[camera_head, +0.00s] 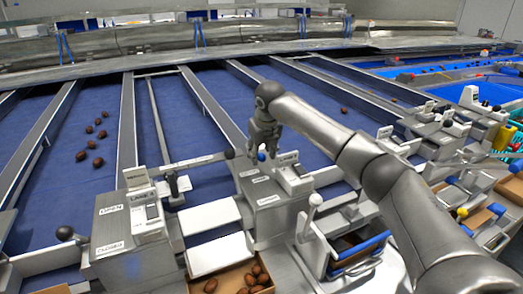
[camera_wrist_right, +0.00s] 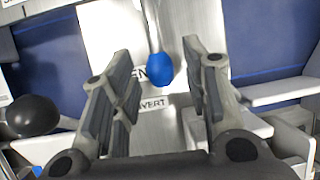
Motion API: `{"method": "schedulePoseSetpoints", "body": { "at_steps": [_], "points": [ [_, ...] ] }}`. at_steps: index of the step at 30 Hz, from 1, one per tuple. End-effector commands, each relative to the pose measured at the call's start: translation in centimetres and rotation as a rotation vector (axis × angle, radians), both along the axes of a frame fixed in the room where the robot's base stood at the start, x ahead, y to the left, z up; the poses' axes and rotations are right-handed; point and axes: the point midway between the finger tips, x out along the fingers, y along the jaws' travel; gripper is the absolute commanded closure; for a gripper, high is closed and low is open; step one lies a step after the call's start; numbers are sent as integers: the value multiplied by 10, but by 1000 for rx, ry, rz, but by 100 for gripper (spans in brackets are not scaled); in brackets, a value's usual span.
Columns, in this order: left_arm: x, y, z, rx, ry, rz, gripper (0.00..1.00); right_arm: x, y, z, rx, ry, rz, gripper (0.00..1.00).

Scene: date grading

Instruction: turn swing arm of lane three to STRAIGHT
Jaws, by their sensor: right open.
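A swing arm with a blue ball knob (camera_head: 261,157) stands at a grey lane box (camera_head: 263,196) in the middle of the head view. In the right wrist view the blue knob (camera_wrist_right: 160,70) is on a thin metal rod, over a plate with partly hidden lettering. My right gripper (camera_head: 264,133) is above the knob, pointing down. In the wrist view its open fingers (camera_wrist_right: 160,90) stand either side of the knob, with gaps on both sides. I cannot tell how deep the knob lies between them. My left gripper is not in view.
A black ball knob (camera_wrist_right: 32,116) is close left of my right gripper. A white-knobbed lever (camera_head: 315,200) is near in front. Brown dates lie on the blue belts (camera_head: 60,140) and in a carton (camera_head: 228,275).

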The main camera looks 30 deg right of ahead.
Motion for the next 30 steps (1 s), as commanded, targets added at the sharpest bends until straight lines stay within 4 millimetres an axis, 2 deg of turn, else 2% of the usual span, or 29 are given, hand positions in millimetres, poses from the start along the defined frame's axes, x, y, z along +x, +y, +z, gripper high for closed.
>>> {"method": "schedulePoseSetpoints", "body": {
  "at_steps": [11, 21, 30],
  "points": [
    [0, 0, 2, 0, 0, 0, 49, 3, 0, -7, 0, -1, 1, 58],
    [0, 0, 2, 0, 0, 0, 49, 3, 0, -7, 0, -1, 1, 100],
    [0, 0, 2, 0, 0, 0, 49, 2, -1, -7, 0, -1, 5, 100]
  ]
}}
